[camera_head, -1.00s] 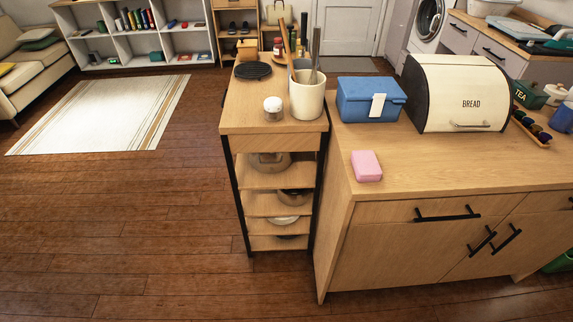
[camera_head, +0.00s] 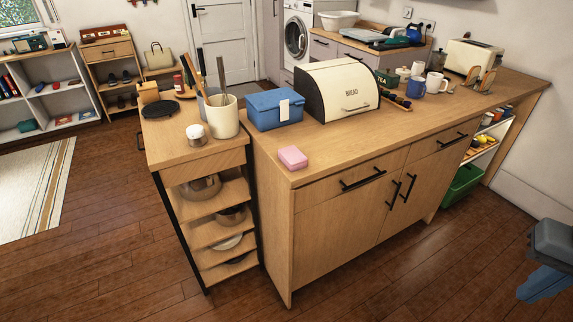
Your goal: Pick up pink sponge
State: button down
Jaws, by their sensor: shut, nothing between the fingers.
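The pink sponge (camera_head: 293,157) is a small rounded block. It lies flat on the wooden counter (camera_head: 335,150), close to the counter's front left corner. Nothing covers it, and there is bare wood around it. My gripper is not in view.
Behind the sponge stand a blue box (camera_head: 274,109) and a bread bin (camera_head: 338,90). To the left, a narrow shelf unit (camera_head: 190,152) holds a white utensil crock (camera_head: 222,117) and a small jar (camera_head: 196,135). Mugs and a toaster (camera_head: 472,58) stand farther right. Wooden floor is open in front.

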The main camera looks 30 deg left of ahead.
aim_at(291, 156)
jog(key=z, duration=2.25)
jog(key=k, duration=1.5)
jog(key=u, duration=0.45)
